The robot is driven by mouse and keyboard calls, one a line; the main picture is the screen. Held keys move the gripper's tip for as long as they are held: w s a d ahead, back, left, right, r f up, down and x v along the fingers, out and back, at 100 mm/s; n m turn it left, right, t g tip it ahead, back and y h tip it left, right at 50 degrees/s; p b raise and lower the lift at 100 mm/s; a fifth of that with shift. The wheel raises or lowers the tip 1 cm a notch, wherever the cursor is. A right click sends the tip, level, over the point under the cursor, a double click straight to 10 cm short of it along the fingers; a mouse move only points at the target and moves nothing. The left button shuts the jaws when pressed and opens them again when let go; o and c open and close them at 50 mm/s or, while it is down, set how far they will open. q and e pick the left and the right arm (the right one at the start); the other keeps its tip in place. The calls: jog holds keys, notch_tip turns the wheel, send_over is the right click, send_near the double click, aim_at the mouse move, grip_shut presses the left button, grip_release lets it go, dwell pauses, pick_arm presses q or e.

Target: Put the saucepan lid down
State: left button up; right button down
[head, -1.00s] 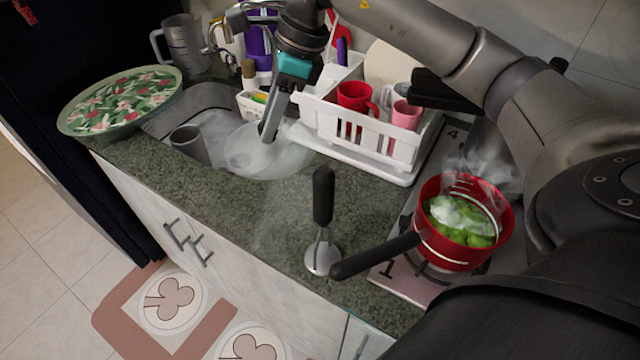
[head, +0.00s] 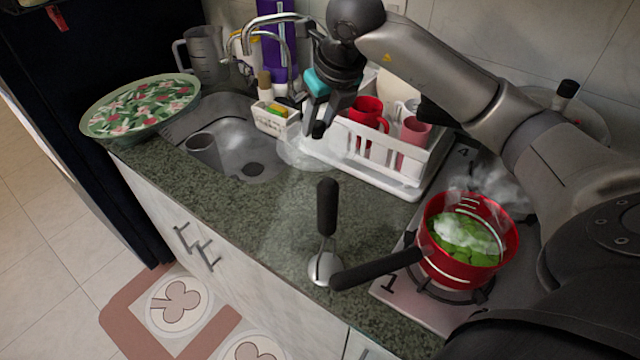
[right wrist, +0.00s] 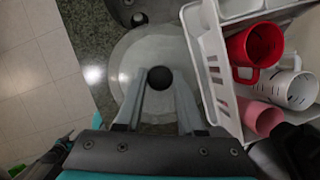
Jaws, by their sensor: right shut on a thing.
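The saucepan lid (head: 290,155) is a round clear glass lid with a black knob. In the head view it is at the strip between the sink and the white dish rack, low by the counter. I cannot tell whether it touches the counter. My right gripper (head: 318,130) points down and is shut on the knob, which also shows between its fingers in the right wrist view (right wrist: 160,78). There the lid (right wrist: 130,60) lies flat, close beside the rack. The red saucepan (head: 468,262) stands steaming on the hob with green food in it.
The dish rack (head: 385,183) holds red, pink and white mugs. The sink (head: 232,180) with a grey cup (head: 205,150) is left of the lid. A patterned bowl (head: 135,110) is far left.

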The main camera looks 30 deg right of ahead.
aim_at(331, 151)
notch_tip(331, 151, down, 14)
jog(key=shift+r+b, duration=0.1)
jog(key=shift+b, duration=0.4)
jog(key=c, duration=0.5)
grip_release()
jog(key=p+v, duration=0.1)
jog(key=v, duration=1.1)
